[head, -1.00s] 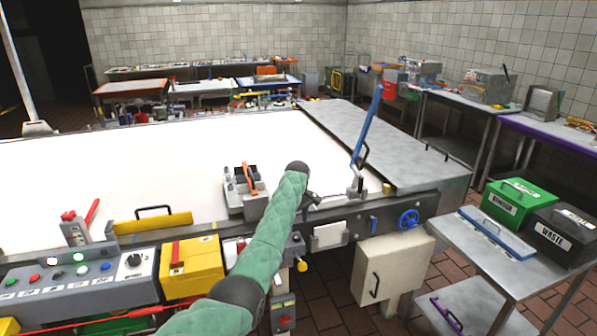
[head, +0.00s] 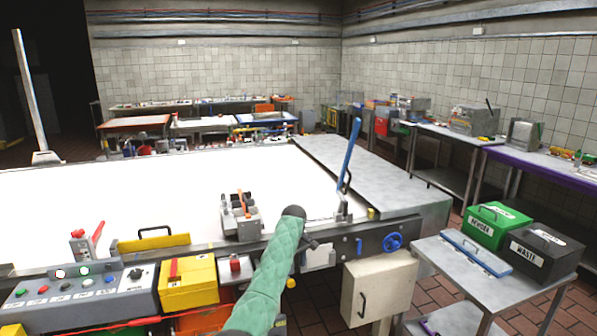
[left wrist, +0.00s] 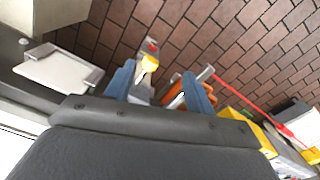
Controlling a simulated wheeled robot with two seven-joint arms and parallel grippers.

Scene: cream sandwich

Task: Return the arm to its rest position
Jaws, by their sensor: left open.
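My left arm, in a green quilted sleeve, rises from the bottom middle of the head view. In that view its gripper (head: 310,243) is small and mostly hidden behind the dark wrist, over the front edge of the large white-topped table (head: 120,195). In the left wrist view, the left gripper's two blue fingers (left wrist: 160,85) stand apart. Nothing is held between them; the floor and parts below the table show past them. My right gripper is in neither view.
A grey device (head: 240,222) with an orange lever stands by the table's front edge. A blue lever (head: 349,152) rises behind the gripper. A control panel (head: 75,290) and yellow box (head: 188,283) are at left. A side table with green (head: 497,226) and black (head: 543,251) boxes is at right.

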